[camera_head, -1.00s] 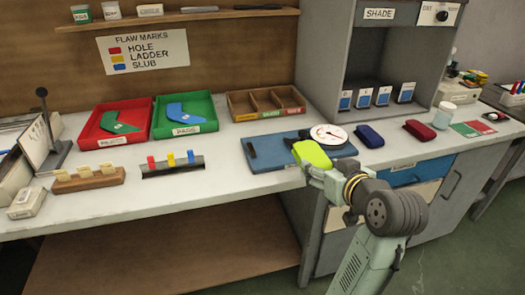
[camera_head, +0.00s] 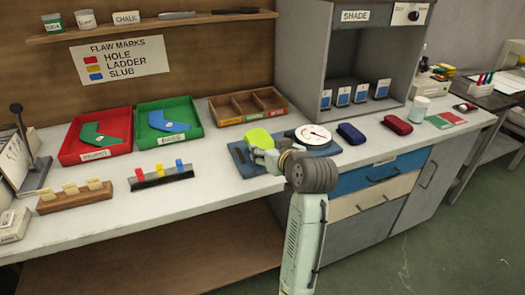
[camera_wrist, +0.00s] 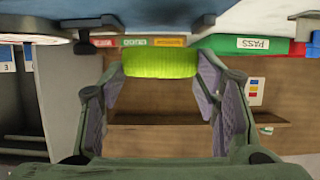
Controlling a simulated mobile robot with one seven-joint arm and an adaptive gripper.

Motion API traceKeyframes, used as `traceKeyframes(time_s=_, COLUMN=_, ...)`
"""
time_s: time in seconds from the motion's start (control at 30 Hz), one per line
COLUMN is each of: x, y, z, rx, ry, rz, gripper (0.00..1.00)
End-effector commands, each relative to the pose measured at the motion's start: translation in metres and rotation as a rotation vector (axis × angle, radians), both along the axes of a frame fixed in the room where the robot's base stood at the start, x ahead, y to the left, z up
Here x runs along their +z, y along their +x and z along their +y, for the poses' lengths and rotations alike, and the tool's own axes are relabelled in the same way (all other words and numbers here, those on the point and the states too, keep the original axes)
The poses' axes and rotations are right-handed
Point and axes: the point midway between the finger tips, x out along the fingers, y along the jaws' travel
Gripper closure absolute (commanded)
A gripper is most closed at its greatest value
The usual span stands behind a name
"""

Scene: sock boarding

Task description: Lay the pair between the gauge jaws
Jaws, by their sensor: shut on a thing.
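The pair is a lime-green folded bundle (camera_head: 258,137), and it also shows in the wrist view (camera_wrist: 160,62). My gripper (camera_head: 265,152) is shut on its near end. The gauge has a blue base (camera_head: 239,153) with a round white dial (camera_head: 313,135) on its right. In the head view the pair is over the base, left of the dial. In the wrist view the base (camera_wrist: 130,10) is at the top, with dark blocks, apparently the jaws, on either side of the pair. I cannot tell whether the pair touches the base. My gripper hides part of the gauge.
A red tray (camera_head: 68,152) and a green tray (camera_head: 140,125) stand left. A wooden divided box (camera_head: 216,119) is behind the gauge. A dark blue bundle (camera_head: 351,134) and a dark red one (camera_head: 397,125) lie right of it. Flaw markers stand front left.

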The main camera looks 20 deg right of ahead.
Motion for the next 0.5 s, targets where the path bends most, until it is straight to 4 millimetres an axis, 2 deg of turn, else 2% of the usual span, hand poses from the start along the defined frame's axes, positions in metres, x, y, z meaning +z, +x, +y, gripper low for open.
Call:
traceKeyframes(time_s=0.1, x=0.000, y=0.019, z=0.005, rx=0.001, ry=0.000, rz=0.000, gripper=0.72)
traceKeyframes(time_s=0.2, x=-0.002, y=0.027, z=0.006, rx=0.000, ry=-0.001, rz=0.000, gripper=0.72)
traceKeyframes(time_s=0.5, x=-0.034, y=0.028, z=0.006, rx=0.000, ry=0.001, rz=0.001, gripper=0.72)
